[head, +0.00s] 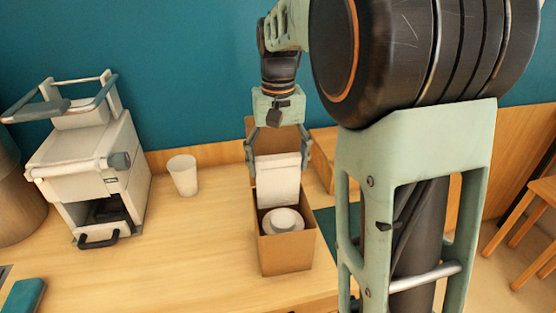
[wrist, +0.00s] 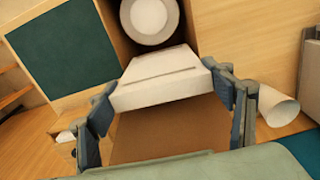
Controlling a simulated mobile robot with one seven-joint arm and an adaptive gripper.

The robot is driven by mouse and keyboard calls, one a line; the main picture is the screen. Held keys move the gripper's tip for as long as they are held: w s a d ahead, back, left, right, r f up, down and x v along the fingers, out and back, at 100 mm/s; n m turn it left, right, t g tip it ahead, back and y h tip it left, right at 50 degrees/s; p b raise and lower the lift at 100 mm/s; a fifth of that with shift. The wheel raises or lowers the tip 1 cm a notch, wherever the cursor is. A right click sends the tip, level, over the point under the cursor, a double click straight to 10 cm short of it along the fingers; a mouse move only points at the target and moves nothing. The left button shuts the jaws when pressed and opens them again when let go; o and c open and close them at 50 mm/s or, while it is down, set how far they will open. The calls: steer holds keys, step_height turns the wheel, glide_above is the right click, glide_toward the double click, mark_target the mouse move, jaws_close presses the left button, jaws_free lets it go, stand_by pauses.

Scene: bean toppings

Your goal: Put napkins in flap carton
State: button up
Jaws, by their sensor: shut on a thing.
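The napkins (head: 278,182) are a white, block-like stack. My gripper (head: 279,168) is shut on them, one finger at each side. In the wrist view the stack (wrist: 160,77) spans between the fingers (wrist: 161,84). The flap carton (head: 287,254) is an open brown box on the counter, with its flap (head: 278,140) standing up behind the napkins. The napkins are over the back part of the carton's opening; whether they touch the carton cannot be told. A round white dish (head: 283,219) is inside the carton, towards the front, and also shows in the wrist view (wrist: 150,17).
A white cup (head: 183,175) stands on the counter to the left. A coffee machine (head: 93,170) is farther left. A dark green mat (head: 325,222) lies right of the carton, and a wooden box (head: 323,150) is behind it.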

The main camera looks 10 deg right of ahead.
steer(key=b, duration=0.4)
glide_above(278, 205)
steer(key=shift+w+d+f, duration=0.1)
steer(key=shift+w+f, duration=0.15)
steer(key=shift+f, duration=1.45)
steer(key=shift+w+f, duration=0.2)
steer(key=shift+f, duration=1.5)
steer(key=shift+s+f, duration=0.2)
steer(key=shift+f, duration=0.2)
steer(key=shift+o, duration=1.1)
steer(key=shift+f+b, duration=0.5)
steer(key=shift+f, duration=0.05)
steer(key=shift+c, duration=0.2)
steer(key=o, duration=0.8)
steer(key=shift+w, duration=0.15)
steer(key=shift+r, duration=0.1)
steer(key=shift+r, duration=0.15)
step_height(278, 205, up, 12)
steer(key=p, duration=1)
steer(key=shift+w, duration=0.1)
